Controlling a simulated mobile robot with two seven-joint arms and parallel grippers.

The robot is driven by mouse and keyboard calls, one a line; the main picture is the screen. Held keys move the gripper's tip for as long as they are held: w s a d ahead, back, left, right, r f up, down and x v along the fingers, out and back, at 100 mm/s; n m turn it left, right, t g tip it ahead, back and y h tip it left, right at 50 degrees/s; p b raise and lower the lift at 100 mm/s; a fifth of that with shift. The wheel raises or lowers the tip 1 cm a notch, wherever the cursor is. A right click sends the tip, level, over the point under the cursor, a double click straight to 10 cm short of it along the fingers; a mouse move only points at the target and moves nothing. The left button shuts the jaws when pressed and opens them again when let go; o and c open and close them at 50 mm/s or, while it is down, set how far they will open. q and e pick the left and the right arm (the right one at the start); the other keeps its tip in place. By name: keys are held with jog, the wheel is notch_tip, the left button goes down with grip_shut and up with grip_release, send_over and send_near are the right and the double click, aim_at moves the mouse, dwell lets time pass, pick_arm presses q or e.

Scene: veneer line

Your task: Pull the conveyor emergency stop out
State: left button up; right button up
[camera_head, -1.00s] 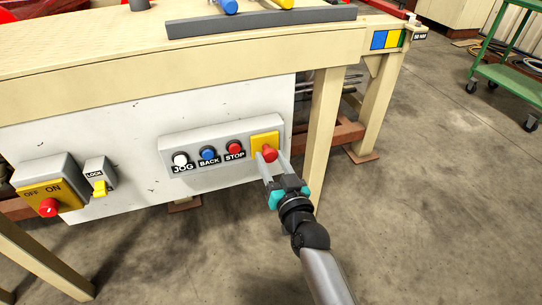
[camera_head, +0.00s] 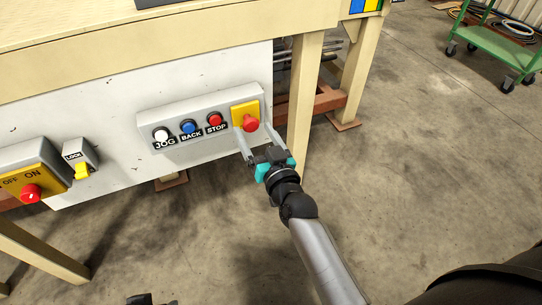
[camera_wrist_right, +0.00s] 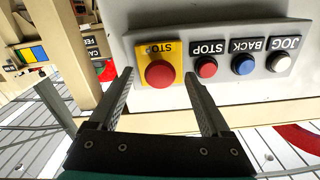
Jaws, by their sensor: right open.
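The conveyor emergency stop is a red mushroom button (camera_head: 250,123) on a yellow plate (camera_head: 237,109), at the right end of a grey button box. It also shows in the right wrist view (camera_wrist_right: 160,73). My right gripper (camera_head: 254,129) is open, with one finger on each side of the button and visible gaps between. In the right wrist view the fingertips (camera_wrist_right: 158,76) flank the button; I cannot tell exactly how far along it they reach. I cannot tell from its shape whether the button is in or out.
The button box (camera_head: 185,107) also carries white JOG, blue BACK and red STOP buttons. A yellow ON/OFF box (camera_head: 40,185) and a yellow LOCK switch (camera_head: 82,171) sit left. A table leg (camera_head: 303,100) stands right of the panel. A green cart (camera_head: 495,45) is far off.

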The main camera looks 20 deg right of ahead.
pick_arm(q)
jog(key=s+f+g+p, duration=0.1)
jog(key=s+f+p, duration=0.3)
jog(key=f, duration=0.5)
jog(key=shift+a+g, duration=0.3)
pick_arm(e)
jog(key=s, duration=1.4)
jog(key=shift+s+d, duration=0.2)
jog(key=shift+d, duration=0.05)
pick_arm(q)
jog(key=shift+w, duration=0.1)
